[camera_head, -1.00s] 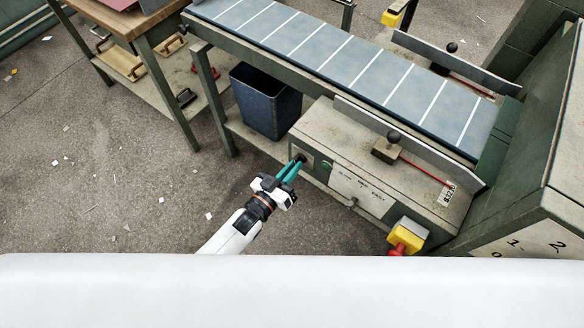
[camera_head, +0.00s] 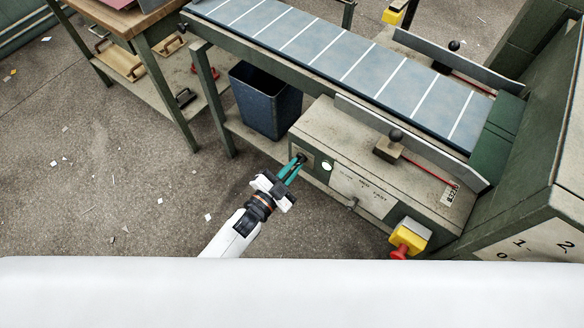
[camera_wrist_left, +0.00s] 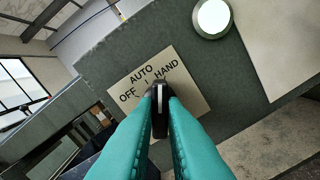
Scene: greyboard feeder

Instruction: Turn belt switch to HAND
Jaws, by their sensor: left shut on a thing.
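The belt switch is a black knob (camera_wrist_left: 159,108) with a white line, on a plate (camera_wrist_left: 188,83) marked OFF, AUTO and HAND. In the left wrist view the white line points up the picture, roughly between the AUTO and HAND words and nearer HAND; the exact setting is hard to tell. My left gripper (camera_head: 299,161) is shut on the knob, its teal fingers on either side of it, at the left end of the feeder's front panel. A round lamp (camera_head: 327,166) beside it glows pale; it also shows in the left wrist view (camera_wrist_left: 212,17). My right gripper is not in view.
A yellow box with a red button (camera_head: 408,238) is on the panel's right. The striped belt (camera_head: 375,70) runs above. A blue bin (camera_head: 265,100) stands beneath it. A wooden bench (camera_head: 140,25) is at the left.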

